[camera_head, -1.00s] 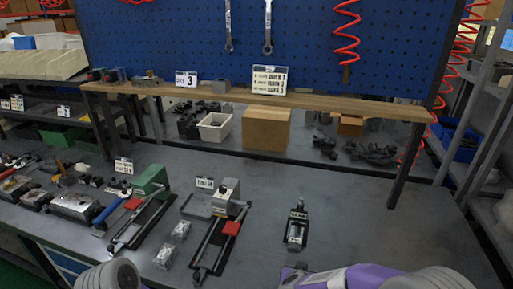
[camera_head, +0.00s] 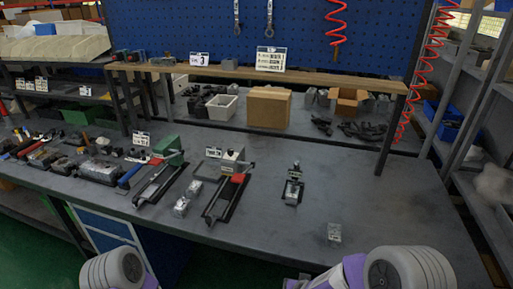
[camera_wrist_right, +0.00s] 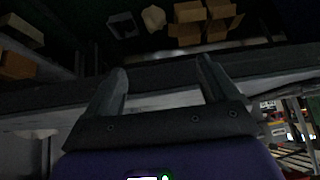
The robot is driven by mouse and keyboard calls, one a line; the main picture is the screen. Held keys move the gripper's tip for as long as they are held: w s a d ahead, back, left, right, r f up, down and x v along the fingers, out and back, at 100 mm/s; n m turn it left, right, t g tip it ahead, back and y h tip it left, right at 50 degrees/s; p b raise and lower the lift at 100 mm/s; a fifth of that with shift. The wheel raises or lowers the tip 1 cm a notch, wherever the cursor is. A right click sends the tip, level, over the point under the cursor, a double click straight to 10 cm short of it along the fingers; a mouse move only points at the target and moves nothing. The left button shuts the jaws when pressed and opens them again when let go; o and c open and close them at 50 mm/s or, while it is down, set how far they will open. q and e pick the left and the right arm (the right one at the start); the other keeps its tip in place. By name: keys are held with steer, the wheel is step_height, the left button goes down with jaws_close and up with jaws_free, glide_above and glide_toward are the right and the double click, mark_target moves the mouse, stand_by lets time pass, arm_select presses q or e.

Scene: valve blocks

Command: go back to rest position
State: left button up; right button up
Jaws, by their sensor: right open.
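My right gripper shows in the right wrist view (camera_wrist_right: 163,68); its two fingers stand wide apart with nothing between them. In the head view my right arm (camera_head: 350,268) enters low at the right, short of the bench front. My left arm (camera_head: 115,270) shows at the bottom left; its gripper is out of frame. A small metal valve block (camera_head: 334,233) stands alone near the front edge of the bench (camera_head: 400,200). Two similar blocks (camera_head: 182,206) lie beside the clamp fixtures. A small dark fixture (camera_head: 292,190) with a grey metal piece stands mid-bench.
Clamp fixtures with red parts (camera_head: 238,178), a green block (camera_head: 168,148) and several tools line the left bench. Behind are a shelf board (camera_head: 300,76), a white bin (camera_head: 214,107) and a cardboard box (camera_head: 269,107). The right of the bench is clear.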

steer(key=s+a+f+g+y, duration=0.2)
steer(key=s+f+g, duration=0.1)
steer(key=s+f, duration=0.4)
steer(key=s+a+f+g+y, duration=0.2)
steer(key=s+f, duration=0.6)
steer(key=s, duration=0.4)
steer(key=shift+s+a+f+g+y, duration=0.25)
steer(key=shift+g+y, duration=0.45)
steer(key=shift+g, duration=0.2)
steer(key=shift+w+d, duration=0.1)
steer(key=shift+c, duration=0.3)
